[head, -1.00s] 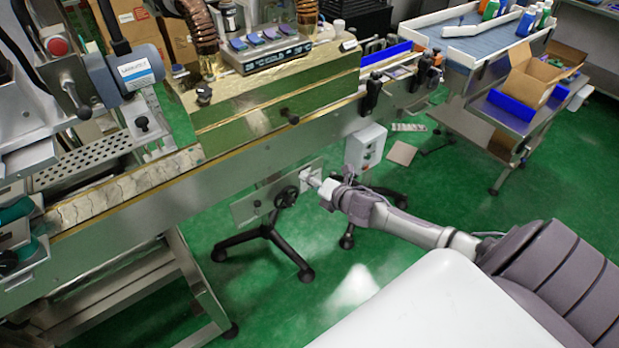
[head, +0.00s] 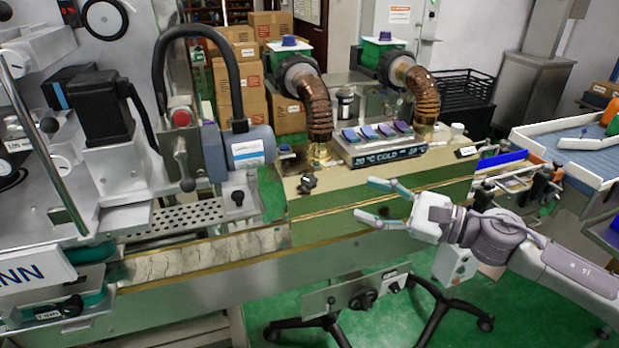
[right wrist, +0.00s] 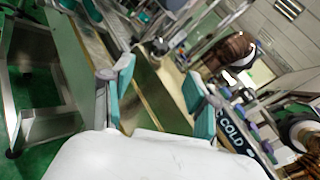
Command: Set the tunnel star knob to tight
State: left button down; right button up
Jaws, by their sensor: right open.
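The tunnel (head: 340,222) is a long brassy box over the conveyor in the head view. A dark knob (head: 307,183) stands on its top near the left end; I take it for the star knob, but its setting cannot be read. My right gripper (head: 365,200) is open and empty in front of the tunnel's front face, to the right of and slightly below that knob, apart from it. In the right wrist view its teal-padded fingers (right wrist: 158,75) are spread with nothing between them. The left gripper is not in view.
A display panel (head: 388,154) with coloured buttons and copper-coloured hoses (head: 318,105) stand on the tunnel. A grey-blue motor (head: 250,150) is at its left. Below the conveyor, a plate carries a dark handwheel (head: 363,299).

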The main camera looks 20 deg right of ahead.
aim_at(314, 183)
jog(key=p+x, duration=0.1)
jog(key=x, duration=0.1)
jog(key=p+x, duration=0.2)
jog(key=x, duration=0.1)
jog(key=p+x, duration=0.2)
jog(key=x, duration=0.1)
jog(key=shift+w+a+r, duration=0.1)
jog(key=shift+w+r, duration=0.1)
jog(key=shift+r, duration=0.2)
jog(key=x, duration=0.1)
jog(key=p+x, duration=0.1)
jog(key=x, duration=0.1)
jog(key=shift+w+a+f+p, duration=0.2)
jog(key=shift+w+f+p, duration=0.05)
jog(key=shift+f+p, duration=0.1)
jog(key=shift+w+a+f, duration=0.1)
jog(key=shift+w+a, duration=0.15)
jog(key=shift+a, duration=0.05)
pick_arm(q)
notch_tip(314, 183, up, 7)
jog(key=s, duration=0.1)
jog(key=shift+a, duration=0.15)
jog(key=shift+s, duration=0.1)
pick_arm(e)
grip_shut()
